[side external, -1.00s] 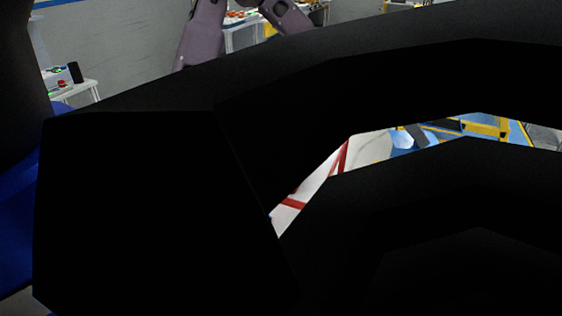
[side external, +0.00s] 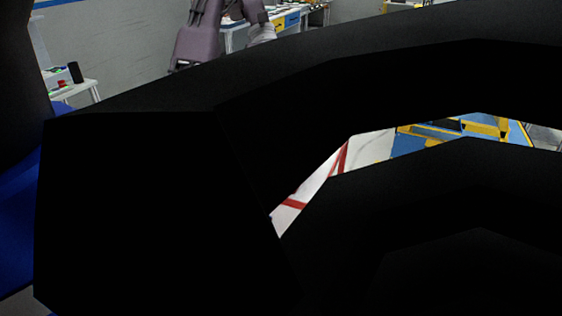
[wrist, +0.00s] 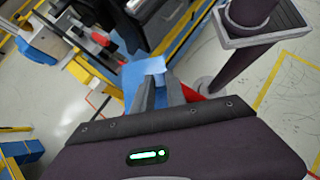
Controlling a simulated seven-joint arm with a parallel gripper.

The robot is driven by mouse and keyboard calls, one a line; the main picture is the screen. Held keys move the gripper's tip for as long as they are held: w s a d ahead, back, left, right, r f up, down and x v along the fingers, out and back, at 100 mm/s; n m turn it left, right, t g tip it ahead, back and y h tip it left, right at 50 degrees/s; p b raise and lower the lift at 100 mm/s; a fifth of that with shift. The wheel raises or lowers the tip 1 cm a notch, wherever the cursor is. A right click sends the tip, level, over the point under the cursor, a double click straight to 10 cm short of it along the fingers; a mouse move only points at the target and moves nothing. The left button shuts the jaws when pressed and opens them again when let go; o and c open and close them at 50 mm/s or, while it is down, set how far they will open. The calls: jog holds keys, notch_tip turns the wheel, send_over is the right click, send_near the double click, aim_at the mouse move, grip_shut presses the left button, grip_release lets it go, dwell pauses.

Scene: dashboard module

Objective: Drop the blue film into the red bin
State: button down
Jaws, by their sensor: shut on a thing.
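In the wrist view my gripper (wrist: 162,94) is shut on the pale blue film (wrist: 146,69), which sticks out past the fingertips, above the floor. A red thing (wrist: 190,94) shows beside and behind the right finger. Only a small part of it is in sight, so I cannot tell if it is the red bin. In the side view the film, my gripper and any bin are hidden behind a large black shape.
In the wrist view a grey stand with a purple post (wrist: 240,50) is at the upper right. A yellow-framed workstation (wrist: 95,40) is at the upper left, and blue boxes (wrist: 25,152) are at lower left. A black shape (side external: 150,200) fills most of the side view.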

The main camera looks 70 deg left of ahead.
jog(key=shift+s+a+r, duration=0.2)
jog(key=shift+s, duration=0.4)
jog(key=shift+f, duration=2.95)
jog(key=c, duration=1.3)
grip_release()
jog(key=v, duration=0.7)
jog(key=shift+r, duration=0.1)
